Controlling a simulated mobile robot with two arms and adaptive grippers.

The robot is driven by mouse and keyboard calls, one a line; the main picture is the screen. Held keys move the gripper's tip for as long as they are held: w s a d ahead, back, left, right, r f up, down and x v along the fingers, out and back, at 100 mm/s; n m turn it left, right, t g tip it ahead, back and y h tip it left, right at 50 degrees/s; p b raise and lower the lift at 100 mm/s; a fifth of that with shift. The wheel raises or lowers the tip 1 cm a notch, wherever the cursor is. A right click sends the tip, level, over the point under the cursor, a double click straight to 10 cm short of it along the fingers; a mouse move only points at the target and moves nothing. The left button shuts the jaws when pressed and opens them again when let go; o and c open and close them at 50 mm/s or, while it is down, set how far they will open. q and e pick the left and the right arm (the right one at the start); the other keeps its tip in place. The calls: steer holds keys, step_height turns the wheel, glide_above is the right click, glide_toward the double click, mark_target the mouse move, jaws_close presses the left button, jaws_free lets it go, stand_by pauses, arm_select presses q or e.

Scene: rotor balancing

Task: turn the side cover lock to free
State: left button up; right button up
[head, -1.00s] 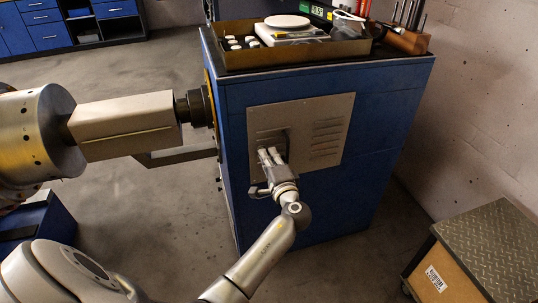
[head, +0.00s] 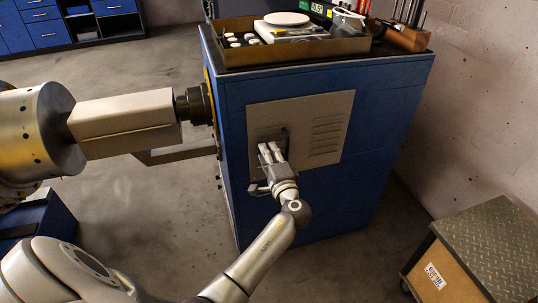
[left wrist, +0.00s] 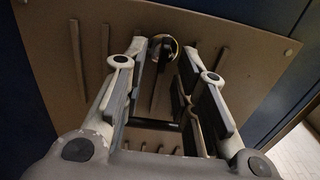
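The side cover (head: 325,120) is a beige slotted panel on the side of a blue cabinet; it also shows in the left wrist view (left wrist: 235,45). A small round lock (left wrist: 164,42) with a yellowish rim and a dark middle sits on the panel in the left wrist view. My left gripper (head: 269,147) is at the lower left of the panel, and its fingers hide the lock in the head view. In the wrist view its fingers (left wrist: 165,58) are apart, with the lock between their tips. Whether they touch it I cannot tell. My right gripper is not in view.
A dark bar (left wrist: 157,126) crosses between the fingers in the wrist view. A tray (head: 235,59) with a scale and white-topped pieces stands on the cabinet (head: 300,220). A metal-topped cart (head: 490,245) stands at the lower right. The floor left of the cabinet has free room.

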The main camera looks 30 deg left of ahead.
arm_select(q)
steer(key=v, duration=1.2)
steer(key=shift+f, duration=0.1)
